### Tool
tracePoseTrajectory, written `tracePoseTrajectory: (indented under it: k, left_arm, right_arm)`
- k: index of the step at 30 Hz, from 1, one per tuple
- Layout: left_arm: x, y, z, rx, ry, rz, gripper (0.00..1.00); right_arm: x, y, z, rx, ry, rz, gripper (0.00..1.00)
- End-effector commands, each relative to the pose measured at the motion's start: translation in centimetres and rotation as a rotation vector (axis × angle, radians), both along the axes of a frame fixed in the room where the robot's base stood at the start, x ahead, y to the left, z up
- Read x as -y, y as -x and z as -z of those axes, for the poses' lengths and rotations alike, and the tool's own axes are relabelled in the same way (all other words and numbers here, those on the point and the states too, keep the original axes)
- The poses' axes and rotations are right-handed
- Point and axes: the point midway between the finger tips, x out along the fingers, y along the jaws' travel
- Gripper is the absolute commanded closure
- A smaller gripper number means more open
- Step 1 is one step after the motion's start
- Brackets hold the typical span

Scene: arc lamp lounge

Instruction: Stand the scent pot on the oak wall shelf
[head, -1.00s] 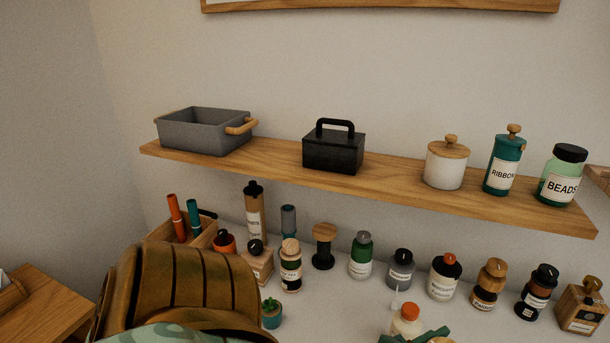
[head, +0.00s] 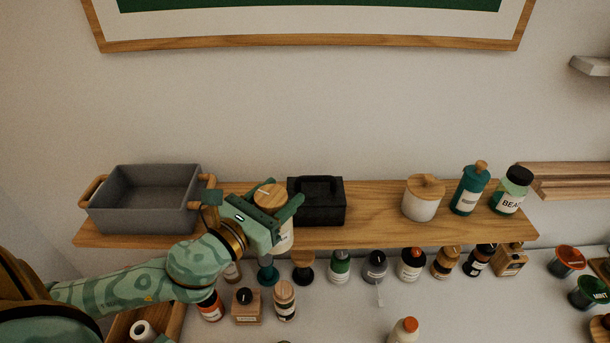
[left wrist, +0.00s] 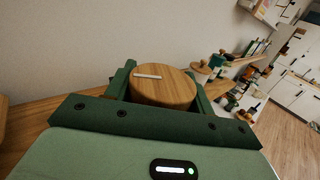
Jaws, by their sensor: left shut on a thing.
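My left gripper (head: 272,208) is shut on a pale pot with a round wooden lid (head: 270,194), which I take to be the scent pot. The lid has a short white mark and shows between the fingers in the left wrist view (left wrist: 163,86). The pot looks upright, at the front of the oak wall shelf (head: 375,232), between a grey bin and a black box. Its lower end overlaps the shelf's front edge in the picture; I cannot tell whether it touches the shelf. The gripper hides part of its body. My right gripper is not in view.
The grey bin (head: 146,213) stands left of the pot and the black box (head: 317,203) close on its right. A white wooden-lidded jar (head: 421,203), teal bottle (head: 468,192) and green jar (head: 511,194) stand farther right. Several bottles stand below the shelf.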

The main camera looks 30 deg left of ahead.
Motion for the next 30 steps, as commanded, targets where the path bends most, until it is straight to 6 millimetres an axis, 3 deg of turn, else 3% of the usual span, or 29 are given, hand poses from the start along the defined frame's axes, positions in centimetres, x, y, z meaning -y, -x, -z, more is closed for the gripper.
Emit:
tracePoseTrajectory:
  k: [1,3,8,11,19,22,26,27,30]
  left_arm:
    - [-0.4,-0.3,-3.0,0.001,-0.007,0.004,1.0]
    - [-0.9,-0.6,-4.5,-0.003,-0.008,0.008,1.0]
    - [-1.7,-1.1,-6.0,-0.008,-0.009,0.01,1.0]
    - [-3.0,-2.0,-5.3,-0.009,-0.01,0.007,1.0]
    - [-9.2,-6.2,-1.6,-0.009,-0.009,0.004,1.0]
    - [-9.8,-6.7,-1.6,0.004,0.001,0.006,1.0]
    - [-10.6,-7.2,0.0,-0.016,-0.001,0.005,1.0]
    - [-11.1,-7.6,1.5,-0.006,0.002,0.004,1.0]
    - [-12.0,-8.1,3.0,-0.01,0.002,0.005,1.0]
  right_arm:
    - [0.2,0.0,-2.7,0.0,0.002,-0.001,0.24]
    - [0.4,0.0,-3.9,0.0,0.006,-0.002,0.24]
    - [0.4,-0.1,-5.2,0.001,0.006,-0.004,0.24]
    - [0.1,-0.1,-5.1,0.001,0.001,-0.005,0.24]
    - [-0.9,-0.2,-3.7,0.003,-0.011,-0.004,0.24]
    - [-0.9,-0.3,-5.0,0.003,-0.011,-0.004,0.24]
    - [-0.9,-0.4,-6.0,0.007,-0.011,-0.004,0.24]
    - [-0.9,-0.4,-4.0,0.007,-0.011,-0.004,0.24]
    - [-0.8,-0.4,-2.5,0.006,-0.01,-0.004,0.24]
